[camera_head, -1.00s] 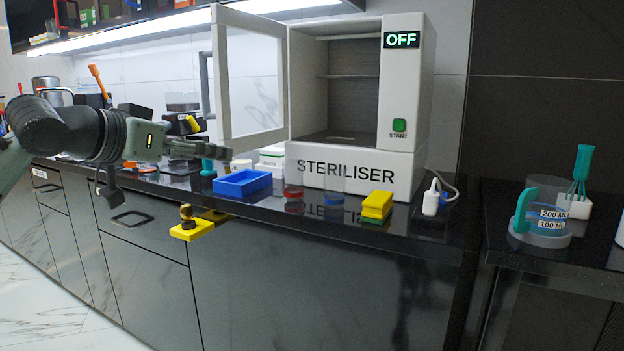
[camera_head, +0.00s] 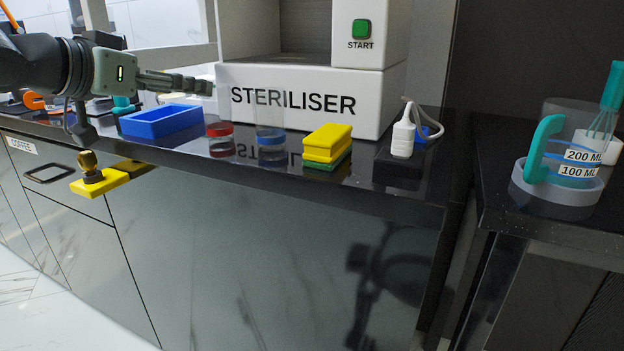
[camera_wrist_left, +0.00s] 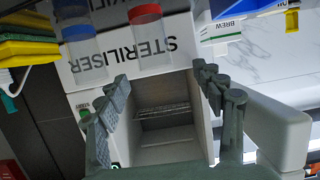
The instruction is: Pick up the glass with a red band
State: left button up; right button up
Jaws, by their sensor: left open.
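The clear glass with a red band (camera_head: 219,129) stands upright on the black counter, between a blue tray and a glass with a blue band (camera_head: 270,135). In the left wrist view the red-banded glass (camera_wrist_left: 150,52) is at the top centre, with the blue-banded glass (camera_wrist_left: 84,57) to its left. My left gripper (camera_head: 208,85) is open and empty. In the head view its fingers point right, appearing above the tray and red-banded glass. In the wrist view the glass lies beyond the open fingers (camera_wrist_left: 163,84), not between them. My right gripper is not in view.
The white steriliser (camera_head: 300,98) stands behind the glasses. The blue tray (camera_head: 160,123) is left; yellow-and-green sponges (camera_head: 327,146) and a white bottle-like item (camera_head: 403,138) are right. A yellow block with a brass knob (camera_head: 100,182) juts from the counter front. A measuring jug (camera_head: 555,190) stands far right.

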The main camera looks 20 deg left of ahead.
aim_at(207, 105)
pick_arm(q)
notch_tip(207, 105, down, 3)
jog(key=shift+b, duration=1)
jog(key=shift+x, duration=1.25)
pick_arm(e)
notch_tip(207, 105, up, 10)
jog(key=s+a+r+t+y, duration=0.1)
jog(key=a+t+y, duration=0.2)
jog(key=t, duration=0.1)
pick_arm(q)
jog(key=shift+w+d+p, duration=0.2)
jog(key=shift+w+p, duration=0.1)
jog(key=shift+w, duration=0.2)
jog(key=p+x, duration=0.1)
jog(key=x, duration=0.1)
jog(key=p+x, duration=0.1)
jog(key=x, duration=0.1)
jog(key=shift+w+d+f, duration=0.15)
jog(key=shift+d, duration=0.1)
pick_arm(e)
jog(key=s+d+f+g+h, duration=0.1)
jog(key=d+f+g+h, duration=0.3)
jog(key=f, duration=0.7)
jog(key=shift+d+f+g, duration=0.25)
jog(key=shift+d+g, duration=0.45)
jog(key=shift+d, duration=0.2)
pick_arm(q)
jog(key=shift+c, duration=0.2)
jog(key=c, duration=1.4)
